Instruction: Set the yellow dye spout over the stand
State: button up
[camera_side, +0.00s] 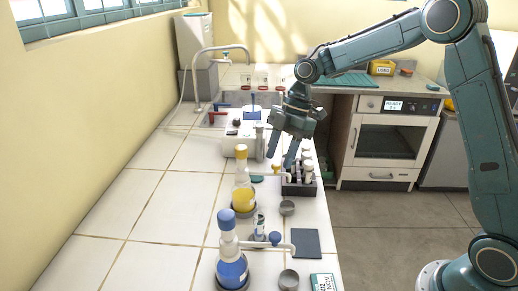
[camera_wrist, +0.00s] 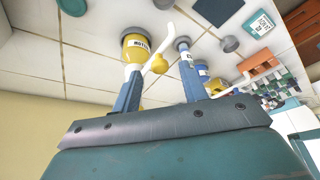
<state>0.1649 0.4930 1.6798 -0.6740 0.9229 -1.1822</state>
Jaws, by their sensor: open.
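The yellow dye bottle (camera_side: 243,198) stands upright on a round base on the tiled counter. In the wrist view the bottle (camera_wrist: 134,48) shows beyond the left finger, with a white spout tube (camera_wrist: 158,56) beside it. A yellow knob (camera_side: 276,168) shows behind and right of the bottle, below my gripper. The stand (camera_side: 259,239) holds a labelled upright vial, in front of the yellow bottle; the yellow spout is not seen over it. My gripper (camera_side: 281,158) is open and empty, above the counter behind the yellow bottle. Its fingers (camera_wrist: 160,72) point down.
A blue dye bottle (camera_side: 231,268) stands nearest the camera, its white spout (camera_side: 268,245) reaching right past the stand. Small metal cups and a dark pad (camera_side: 305,242) lie along the counter edge.

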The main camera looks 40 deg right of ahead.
jog(key=shift+a+f, duration=0.25)
jog(key=shift+f, duration=0.3)
jog(key=shift+c, duration=0.2)
grip_shut()
jog(key=shift+s+a, duration=0.15)
jog(key=shift+s, duration=0.05)
jog(key=s+a+m+t+h, duration=0.2)
jog(key=a+m+t, duration=0.2)
jog(key=a+m, duration=0.5)
jog(key=shift+s+a+m+h, duration=0.2)
jog(key=shift+a+m+h, duration=0.1)
jog(key=shift+m, duration=1.8)
